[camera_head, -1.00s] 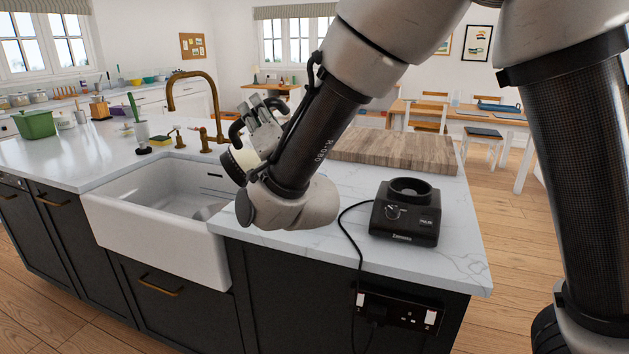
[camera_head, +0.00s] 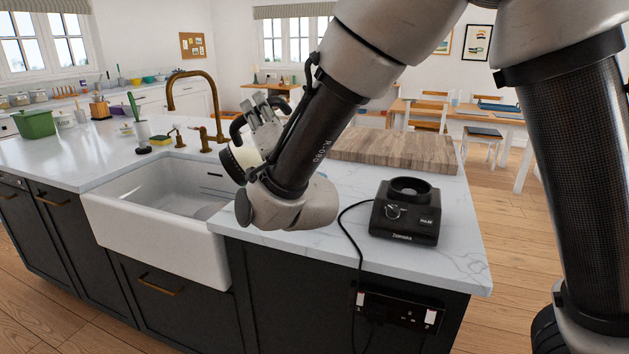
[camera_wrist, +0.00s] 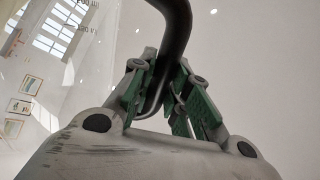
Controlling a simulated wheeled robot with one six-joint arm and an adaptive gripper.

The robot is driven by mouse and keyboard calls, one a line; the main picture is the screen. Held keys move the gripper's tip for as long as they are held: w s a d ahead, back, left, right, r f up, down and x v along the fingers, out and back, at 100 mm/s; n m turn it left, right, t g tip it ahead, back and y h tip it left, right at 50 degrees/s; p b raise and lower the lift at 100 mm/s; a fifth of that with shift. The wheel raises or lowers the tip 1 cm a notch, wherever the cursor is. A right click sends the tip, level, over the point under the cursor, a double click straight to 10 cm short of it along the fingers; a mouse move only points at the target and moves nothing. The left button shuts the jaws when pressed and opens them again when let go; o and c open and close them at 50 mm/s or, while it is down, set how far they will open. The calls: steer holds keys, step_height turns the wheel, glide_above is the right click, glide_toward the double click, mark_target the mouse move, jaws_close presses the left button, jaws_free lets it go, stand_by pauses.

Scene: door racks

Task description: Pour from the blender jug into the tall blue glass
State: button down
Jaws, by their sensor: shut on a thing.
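In the wrist view, my gripper (camera_wrist: 162,82) has its green-padded fingers closed around a curved black handle, the blender jug's handle (camera_wrist: 178,28). Volume markings show at the top left of that view, on what looks like the jug's clear wall. In the head view, my gripper (camera_head: 262,112) is raised above the counter behind the sink's right end. My forearm hides much of that area, and the jug's body and contents cannot be made out.
The black blender base (camera_head: 405,225) stands empty on the counter's front right, its cable hanging over the edge. A wooden board (camera_head: 395,152) lies behind it. The white sink (camera_head: 150,240) and brass tap (camera_head: 190,82) are at left. Marble right of the base is clear.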

steer(key=shift+d+r+m+t, duration=0.25)
steer(key=shift+m+t, duration=0.15)
steer(key=shift+m, duration=0.1)
stand_by(0.5)
steer(key=shift+w+d+f+m+t+h, duration=0.15)
steer(key=shift+d+f+m+t+h, duration=0.25)
steer(key=shift+m+h, duration=0.25)
steer(key=shift+w+d+f+m+t+h, duration=0.1)
steer(key=shift+d+f+m+t+h, duration=0.3)
steer(key=shift+m, duration=0.45)
stand_by(1.9)
